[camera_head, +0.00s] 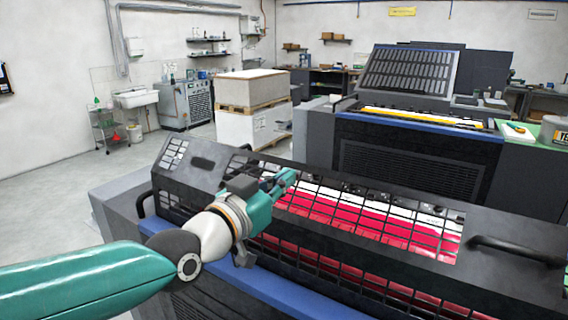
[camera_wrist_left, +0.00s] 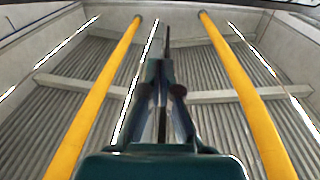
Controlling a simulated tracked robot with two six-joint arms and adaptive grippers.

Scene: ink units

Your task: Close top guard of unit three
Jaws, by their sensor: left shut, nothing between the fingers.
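The nearest press unit has a dark grey top guard (camera_head: 205,163) with a mesh window. The guard lies sloped over red and white rollers (camera_head: 335,208), seen through the mesh. A black handle (camera_head: 515,250) is at its right and another (camera_head: 146,206) at its left. No unit number is readable. My left gripper (camera_head: 290,176) is in front of the guard's mesh, left of its middle; whether it touches cannot be told. In the left wrist view its fingers (camera_wrist_left: 163,70) are together, empty, against the ceiling. My right gripper is not in view.
A second unit behind has a raised mesh guard (camera_head: 410,70) and a yellow strip (camera_head: 425,117). A blue bar (camera_head: 300,297) runs along the near unit's front. A pallet stack (camera_head: 250,90) stands behind. Open floor (camera_head: 50,190) is at left. Yellow pipes (camera_wrist_left: 235,75) cross the ceiling.

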